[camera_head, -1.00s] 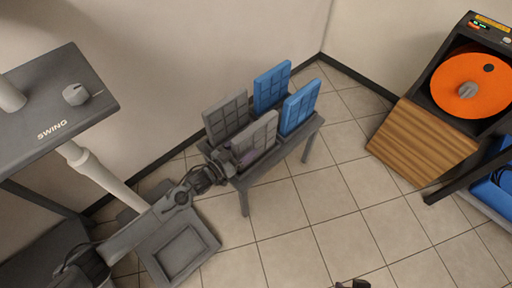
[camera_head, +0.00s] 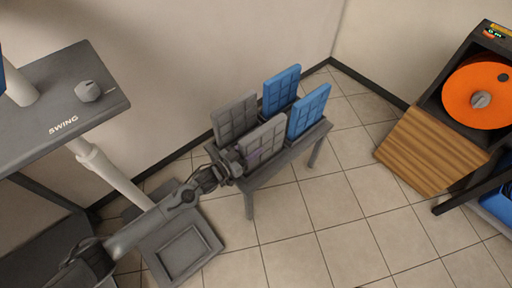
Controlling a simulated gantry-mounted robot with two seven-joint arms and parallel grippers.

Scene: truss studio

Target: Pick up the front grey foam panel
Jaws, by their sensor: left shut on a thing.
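The front grey foam panel (camera_head: 264,143) stands upright on the near left part of a small grey table (camera_head: 285,160). My left gripper (camera_head: 236,160) is at its left edge and is shut on it. The back grey panel (camera_head: 235,118) stands just behind it. Two blue panels stand to the right, one at the back (camera_head: 281,89) and one in front (camera_head: 308,110). The fingertips are small and partly hidden against the panel. My right gripper is not in view.
A grey machine labelled SWING (camera_head: 62,105) stands at the left, with a grey square base plate (camera_head: 182,252) on the floor. At the right is a black unit with an orange disc (camera_head: 470,85) and a wooden slatted ramp (camera_head: 428,150). The tiled floor between is open.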

